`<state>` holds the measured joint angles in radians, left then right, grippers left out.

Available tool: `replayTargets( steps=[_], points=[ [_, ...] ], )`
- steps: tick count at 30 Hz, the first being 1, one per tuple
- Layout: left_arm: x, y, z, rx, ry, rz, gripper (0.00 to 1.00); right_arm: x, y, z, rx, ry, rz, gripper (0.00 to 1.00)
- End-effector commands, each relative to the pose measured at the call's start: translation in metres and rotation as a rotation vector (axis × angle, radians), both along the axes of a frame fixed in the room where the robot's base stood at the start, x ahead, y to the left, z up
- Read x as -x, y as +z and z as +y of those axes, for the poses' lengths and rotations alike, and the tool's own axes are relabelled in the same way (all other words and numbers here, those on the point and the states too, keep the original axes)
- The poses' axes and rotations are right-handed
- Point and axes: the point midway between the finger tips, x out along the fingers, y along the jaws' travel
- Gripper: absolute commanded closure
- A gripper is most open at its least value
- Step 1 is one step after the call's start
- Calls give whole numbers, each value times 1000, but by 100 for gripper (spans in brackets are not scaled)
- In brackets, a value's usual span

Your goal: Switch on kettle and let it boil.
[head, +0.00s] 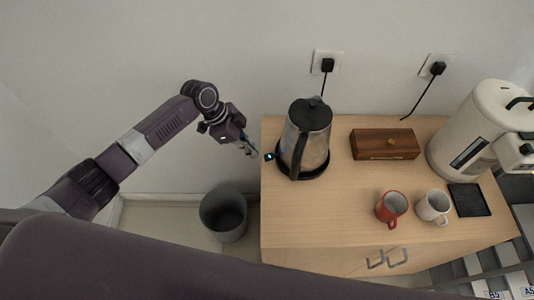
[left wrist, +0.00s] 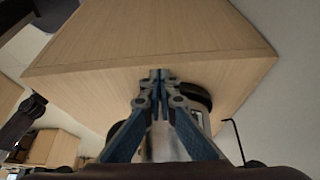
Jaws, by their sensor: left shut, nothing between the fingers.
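The kettle (head: 313,147) is metal with a black lid and handle and stands upright on its black base (head: 318,172) at the left of the wooden cabinet top. A small part with a blue-lit mark (head: 269,157) sticks out from the left side of the base. My left gripper (head: 249,151) is shut and empty, just left of the cabinet edge and close to that part; contact cannot be told. In the left wrist view, the shut fingers (left wrist: 160,76) partly hide the kettle (left wrist: 165,145) and black base (left wrist: 196,96). My right gripper is not in view.
A wooden box (head: 384,144), a red mug (head: 391,208), a white mug (head: 433,207), a black mat (head: 469,200) and a large white dispenser (head: 478,130) occupy the cabinet top (head: 300,220). A grey bin (head: 224,212) stands on the floor at left. Two plugged wall sockets (head: 327,63) are behind.

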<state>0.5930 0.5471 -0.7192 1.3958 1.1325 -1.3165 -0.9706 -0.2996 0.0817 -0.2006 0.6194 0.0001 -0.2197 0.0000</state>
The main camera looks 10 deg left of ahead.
Motion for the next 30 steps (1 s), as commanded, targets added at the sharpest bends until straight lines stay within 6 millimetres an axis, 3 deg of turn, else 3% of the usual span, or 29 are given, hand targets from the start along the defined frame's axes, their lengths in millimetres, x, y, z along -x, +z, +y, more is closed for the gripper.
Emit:
replayTargets(
  steps=[5,18,24,30],
  points=[
    [0,13,7,0,1,-3,100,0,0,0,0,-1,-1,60],
    [7,91,45,0,1,-3,100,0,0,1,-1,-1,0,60],
    [9,106,52,1,0,0,100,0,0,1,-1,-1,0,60],
    [9,108,53,1,0,0,100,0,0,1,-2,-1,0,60]
  ],
)
